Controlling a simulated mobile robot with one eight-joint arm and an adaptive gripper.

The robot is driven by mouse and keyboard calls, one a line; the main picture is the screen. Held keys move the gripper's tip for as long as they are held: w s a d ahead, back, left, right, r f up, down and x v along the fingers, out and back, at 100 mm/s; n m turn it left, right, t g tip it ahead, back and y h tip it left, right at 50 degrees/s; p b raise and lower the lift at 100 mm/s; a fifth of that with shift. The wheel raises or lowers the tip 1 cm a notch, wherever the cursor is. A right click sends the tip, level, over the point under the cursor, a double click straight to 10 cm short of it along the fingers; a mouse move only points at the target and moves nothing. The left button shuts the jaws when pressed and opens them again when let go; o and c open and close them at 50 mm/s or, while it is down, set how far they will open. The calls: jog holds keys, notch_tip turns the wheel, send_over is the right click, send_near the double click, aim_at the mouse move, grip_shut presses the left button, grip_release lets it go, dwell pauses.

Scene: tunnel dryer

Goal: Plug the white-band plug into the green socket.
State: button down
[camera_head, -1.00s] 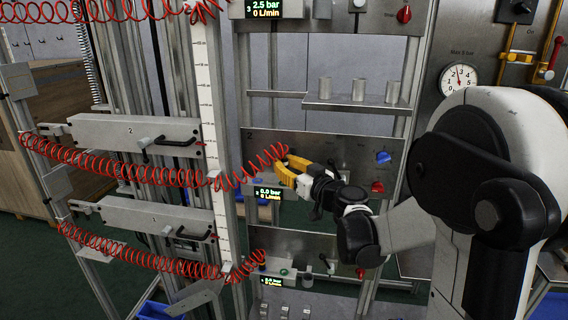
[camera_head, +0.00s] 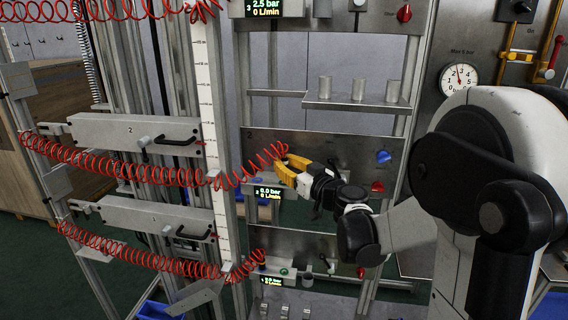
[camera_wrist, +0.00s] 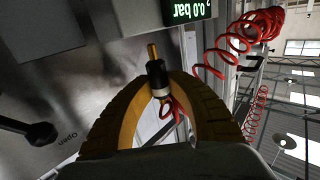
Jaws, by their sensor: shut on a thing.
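My gripper (camera_head: 283,165) has yellow fingers and is at the middle panel, at the end of a red coiled hose. In the wrist view my gripper (camera_wrist: 163,86) is shut on the white-band plug (camera_wrist: 156,72), a black plug with a brass tip and a pale band near the fingers. The tip points away from the fingers, and I see it apart from any socket. The plug is too small to make out in the head view. A small green ring (camera_head: 283,271) shows on the lower panel; I cannot tell if it is the green socket.
A display reading 0.0 bar (camera_head: 268,193) sits just below my gripper. Red coiled hoses (camera_head: 110,165) stretch across the left. A blue knob (camera_head: 383,157) and a red knob (camera_head: 377,187) are right of my gripper. A shelf with metal cylinders (camera_head: 357,104) is above.

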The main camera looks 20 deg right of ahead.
jog(key=shift+f+b, duration=1.4)
jog(key=shift+f, duration=0.15)
dwell(0.4)
jog(key=c, duration=1.2)
grip_release()
jog(key=shift+c, duration=0.2)
jog(key=s+d, duration=0.2)
jog(key=s, duration=0.9)
jog(key=shift+s+d, duration=0.2)
jog(key=shift+s, duration=0.2)
jog(key=shift+a, duration=0.1)
